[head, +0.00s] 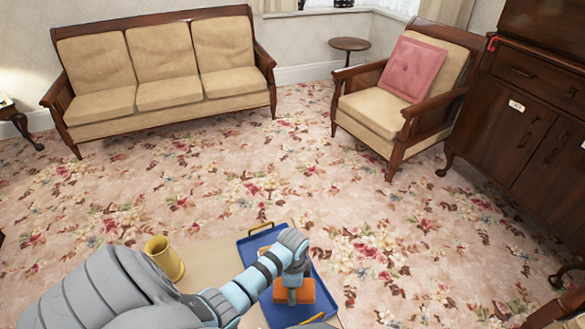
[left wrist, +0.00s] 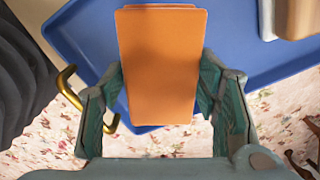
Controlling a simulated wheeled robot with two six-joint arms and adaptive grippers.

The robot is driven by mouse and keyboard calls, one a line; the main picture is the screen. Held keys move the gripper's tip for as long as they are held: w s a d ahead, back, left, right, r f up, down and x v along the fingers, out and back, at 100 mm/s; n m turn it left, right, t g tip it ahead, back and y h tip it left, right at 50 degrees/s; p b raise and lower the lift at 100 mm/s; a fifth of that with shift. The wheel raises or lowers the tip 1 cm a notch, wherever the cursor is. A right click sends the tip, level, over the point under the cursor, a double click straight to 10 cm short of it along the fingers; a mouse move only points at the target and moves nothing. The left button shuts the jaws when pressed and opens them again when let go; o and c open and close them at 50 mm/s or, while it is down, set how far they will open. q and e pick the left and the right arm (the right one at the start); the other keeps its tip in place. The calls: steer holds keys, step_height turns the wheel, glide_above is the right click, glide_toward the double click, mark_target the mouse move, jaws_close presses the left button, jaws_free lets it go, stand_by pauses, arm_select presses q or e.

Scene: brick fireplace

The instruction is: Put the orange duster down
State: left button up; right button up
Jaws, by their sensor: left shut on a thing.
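The orange duster (head: 307,291) is over the blue tray (head: 250,245) in the head view, partly hidden under my left gripper (head: 291,296). In the left wrist view the duster (left wrist: 160,50) is a flat orange block between the two fingers of my left gripper (left wrist: 161,78), which is shut on it. The blue tray (left wrist: 240,85) lies behind it there. I cannot tell whether the duster touches the tray. My right gripper is not in view.
The tray, with a brass handle (left wrist: 68,90), lies on a tan table (head: 212,253). A brown block-like thing (left wrist: 298,18) shows at top right in the wrist view. A sofa, armchair and cabinet stand farther off.

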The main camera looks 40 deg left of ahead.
arm_select(q)
step_height(320, 180, down, 4)
steer(key=shift+r+b, duration=0.2)
steer(key=shift+b, duration=0.55)
steer(key=shift+f, duration=0.15)
steer(key=o, duration=1.6)
steer(key=shift+c, duration=0.2)
step_height(320, 180, up, 12)
steer(key=p, duration=0.6)
steer(key=shift+r, duration=0.2)
